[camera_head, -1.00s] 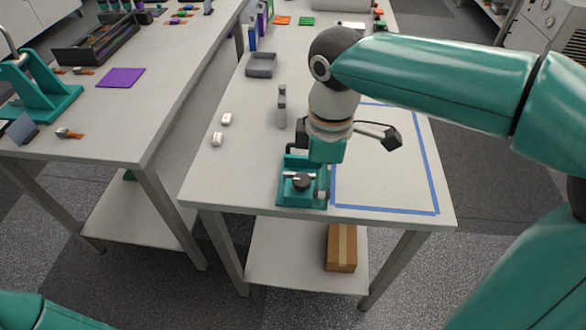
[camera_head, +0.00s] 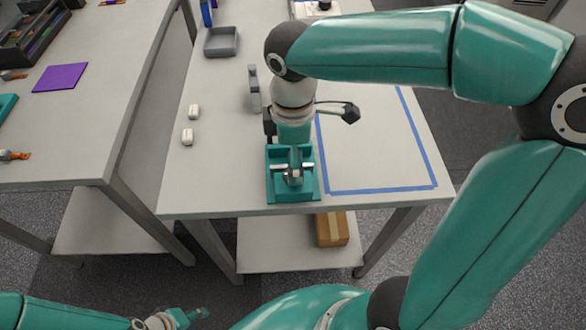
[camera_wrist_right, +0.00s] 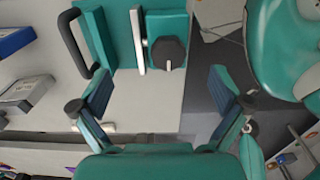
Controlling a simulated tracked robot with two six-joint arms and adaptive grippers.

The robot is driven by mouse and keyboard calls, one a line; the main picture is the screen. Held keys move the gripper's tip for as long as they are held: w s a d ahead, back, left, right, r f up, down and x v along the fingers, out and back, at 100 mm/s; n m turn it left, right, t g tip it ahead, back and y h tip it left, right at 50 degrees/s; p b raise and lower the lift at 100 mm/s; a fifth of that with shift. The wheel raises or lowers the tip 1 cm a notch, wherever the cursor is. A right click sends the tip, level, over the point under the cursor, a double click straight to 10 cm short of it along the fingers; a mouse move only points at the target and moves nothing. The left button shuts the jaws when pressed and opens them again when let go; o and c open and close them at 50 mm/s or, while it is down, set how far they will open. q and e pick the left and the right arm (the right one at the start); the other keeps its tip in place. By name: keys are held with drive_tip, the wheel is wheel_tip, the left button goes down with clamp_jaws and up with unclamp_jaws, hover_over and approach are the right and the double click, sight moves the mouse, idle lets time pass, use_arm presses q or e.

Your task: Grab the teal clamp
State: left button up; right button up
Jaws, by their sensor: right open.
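The teal clamp (camera_head: 273,181) sits at the front edge of the middle table, left of the blue tape outline. My right gripper (camera_head: 294,172) is above it and overlaps it in the head view, hiding its middle. In the right wrist view the clamp (camera_wrist_right: 165,25) is at the top, with a black knob, a metal bar and a black handle. My right gripper (camera_wrist_right: 162,95) is open and empty there, its fingers apart and the clamp beyond their tips. My left gripper (camera_head: 185,317) is low at the bottom edge, away from the table; its fingers are too small to judge.
Two small white blocks (camera_head: 190,124) and a grey device (camera_head: 254,88) stand left of the right arm. A grey tray (camera_head: 222,42) is farther back. Blue tape (camera_head: 383,189) frames a bare area to the right. A cardboard box (camera_head: 331,230) sits on the lower shelf.

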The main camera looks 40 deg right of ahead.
wheel_tip(320, 180, down, 9)
drive_tip(key=shift+s+r, duration=0.15)
drive_tip(key=c, duration=1.8)
